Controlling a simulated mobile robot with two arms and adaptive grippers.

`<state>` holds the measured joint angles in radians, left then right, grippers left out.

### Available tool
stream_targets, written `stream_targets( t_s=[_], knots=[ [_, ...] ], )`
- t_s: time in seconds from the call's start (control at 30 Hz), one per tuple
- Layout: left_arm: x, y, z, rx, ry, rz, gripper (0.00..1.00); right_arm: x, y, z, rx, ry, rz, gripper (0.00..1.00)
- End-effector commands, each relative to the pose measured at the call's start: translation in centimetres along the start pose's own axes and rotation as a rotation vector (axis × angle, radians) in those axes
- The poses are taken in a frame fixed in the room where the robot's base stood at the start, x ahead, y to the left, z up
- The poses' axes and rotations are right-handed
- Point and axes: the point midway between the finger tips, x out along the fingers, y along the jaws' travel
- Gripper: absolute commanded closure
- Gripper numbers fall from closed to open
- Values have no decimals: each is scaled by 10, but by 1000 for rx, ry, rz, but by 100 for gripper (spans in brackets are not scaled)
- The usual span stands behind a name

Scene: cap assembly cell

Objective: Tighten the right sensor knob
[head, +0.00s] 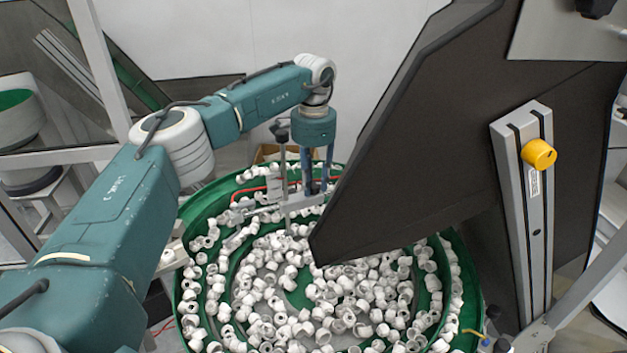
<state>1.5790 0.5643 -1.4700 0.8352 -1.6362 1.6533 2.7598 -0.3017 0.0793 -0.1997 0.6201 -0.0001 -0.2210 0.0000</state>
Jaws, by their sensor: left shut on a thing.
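My left arm comes in from the left, and its gripper (317,186) points straight down at the back of the green bowl. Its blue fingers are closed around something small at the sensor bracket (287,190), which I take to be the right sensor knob. The knob is hidden between the fingers, so its shape and seating cannot be seen. A dark grey knob (281,127) tops a thin upright post just left of the gripper, apart from it. My right gripper is not in view.
The green bowl (190,220) is full of loose white caps (330,295) below the gripper. A large dark panel (420,140) stands close on the gripper's right. A grey profile (508,160) with a yellow knob (539,154) is farther right.

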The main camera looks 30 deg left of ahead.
Motion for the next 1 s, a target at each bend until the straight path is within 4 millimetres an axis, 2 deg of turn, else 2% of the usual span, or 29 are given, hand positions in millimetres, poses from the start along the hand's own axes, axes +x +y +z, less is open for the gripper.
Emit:
stream_targets(
  t_s=[0.37,1.0],
  knots=[
    [0,0,0,155,1,-1,98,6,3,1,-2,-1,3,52],
    [-1,0,0,749,1,-2,98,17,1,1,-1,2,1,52]
  ],
)
